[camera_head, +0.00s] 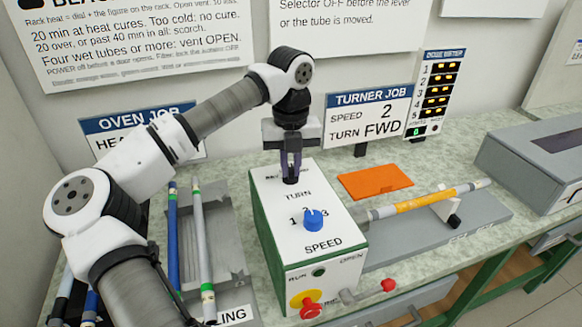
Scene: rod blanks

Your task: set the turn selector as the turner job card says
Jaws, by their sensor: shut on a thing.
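The turner job card (367,114) reads speed 2, turn FWD. The turner control box (277,240) has a white top and green side. My gripper (290,168) points down at the back of its top, above the word TURN, and is shut on the turn selector (290,181). The selector is a small dark knob, mostly hidden by my fingers. Its pointing direction cannot be read, and the lettering behind it is partly covered. The blue speed knob (313,219) sits nearer the front, below figures 1, 2 and 3.
A yellow-banded rod (425,200) lies on the turner right of the box. An orange mat (375,181) lies behind it. A red button (306,304) and a red-knobbed lever (389,286) are at the front. A grey rack with rods (202,240) stands left.

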